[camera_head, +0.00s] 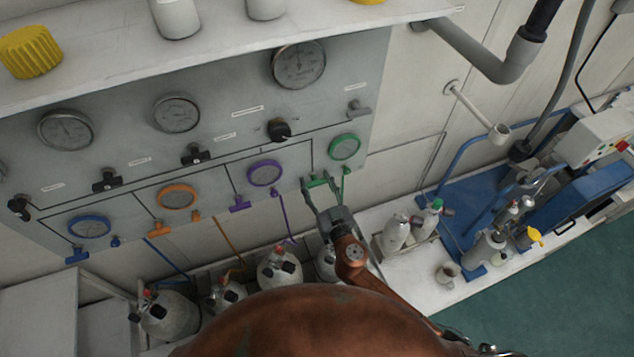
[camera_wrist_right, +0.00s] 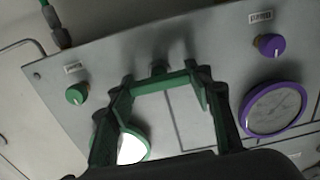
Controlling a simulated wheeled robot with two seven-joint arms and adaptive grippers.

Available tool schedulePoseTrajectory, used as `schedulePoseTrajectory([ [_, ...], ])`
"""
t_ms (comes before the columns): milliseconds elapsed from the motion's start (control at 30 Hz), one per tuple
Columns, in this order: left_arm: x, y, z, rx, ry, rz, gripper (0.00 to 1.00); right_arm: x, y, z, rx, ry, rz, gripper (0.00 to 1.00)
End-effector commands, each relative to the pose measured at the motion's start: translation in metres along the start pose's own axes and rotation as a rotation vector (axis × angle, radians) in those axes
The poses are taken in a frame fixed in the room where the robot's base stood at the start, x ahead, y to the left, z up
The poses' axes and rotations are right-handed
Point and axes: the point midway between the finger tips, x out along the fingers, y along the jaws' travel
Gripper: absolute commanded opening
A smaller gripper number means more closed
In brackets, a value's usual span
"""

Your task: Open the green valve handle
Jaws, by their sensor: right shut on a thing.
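The green valve handle (camera_head: 317,182) is a small green bar on the grey panel's lower edge, left of the green-ringed gauge (camera_head: 344,147). My right gripper (camera_head: 322,190) reaches up to it from below and is shut on it. In the right wrist view the green handle (camera_wrist_right: 160,84) lies between the two dark fingers of my right gripper (camera_wrist_right: 165,100), one at each end of the bar. The fingers and the wrist hide part of the green gauge (camera_wrist_right: 134,148) there. My left gripper is not in view.
The purple handle (camera_head: 240,204) and purple gauge (camera_head: 265,173) are just left. Orange and blue handles sit further left. Several cylinders (camera_head: 279,268) stand below the panel. A white bench (camera_head: 415,275) with bottles and a mug is at the right. A shelf (camera_head: 220,45) overhangs the panel.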

Motion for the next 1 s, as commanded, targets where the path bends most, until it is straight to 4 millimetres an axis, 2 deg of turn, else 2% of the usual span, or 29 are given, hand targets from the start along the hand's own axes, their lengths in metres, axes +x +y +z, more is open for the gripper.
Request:
schedulePoseTrajectory([
  [367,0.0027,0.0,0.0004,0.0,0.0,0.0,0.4,-0.0001,0.0001,-0.0001,-0.104,0.001,0.001,0.23],
  [1000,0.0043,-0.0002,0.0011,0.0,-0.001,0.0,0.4,0.0,-0.0014,-0.0003,-0.676,0.001,0.002,0.23],
])
